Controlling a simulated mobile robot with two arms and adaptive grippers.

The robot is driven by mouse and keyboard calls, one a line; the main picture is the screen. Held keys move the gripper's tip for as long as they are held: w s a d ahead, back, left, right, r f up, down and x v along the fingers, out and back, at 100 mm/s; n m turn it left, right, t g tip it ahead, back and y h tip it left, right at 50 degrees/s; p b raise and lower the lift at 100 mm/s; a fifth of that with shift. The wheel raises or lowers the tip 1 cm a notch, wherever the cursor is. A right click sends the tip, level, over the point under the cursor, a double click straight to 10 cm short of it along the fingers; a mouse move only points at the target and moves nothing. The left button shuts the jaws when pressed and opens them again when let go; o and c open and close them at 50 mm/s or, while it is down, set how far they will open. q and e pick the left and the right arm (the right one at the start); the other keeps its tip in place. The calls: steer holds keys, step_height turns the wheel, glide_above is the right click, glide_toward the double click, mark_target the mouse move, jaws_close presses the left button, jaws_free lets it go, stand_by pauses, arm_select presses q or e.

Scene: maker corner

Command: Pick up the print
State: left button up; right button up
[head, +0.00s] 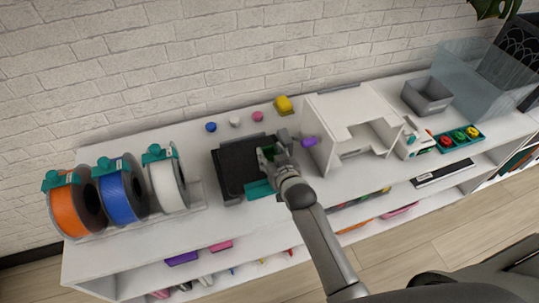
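My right gripper (273,152) is over the right part of a black print bed (233,170) on the white shelf top. Something dark green shows at its fingers, but I cannot tell whether it is the print or part of the gripper. The gripper hides that part of the bed, and the finger gap is too small to read. A teal piece (258,188) shows at the bed's front edge. No print can be made out clearly on the bare part of the bed. My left gripper is not in view.
Orange (70,212), blue (117,194) and white (164,184) filament spools stand at left. A purple piece (308,141) and a white printer-like frame (340,105) are close right of the gripper. Small coloured pieces and a yellow block (284,104) lie behind. A grey bin (427,95) stands farther right.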

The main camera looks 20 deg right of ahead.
steer(key=shift+c, duration=1.2)
steer(key=shift+r, duration=0.15)
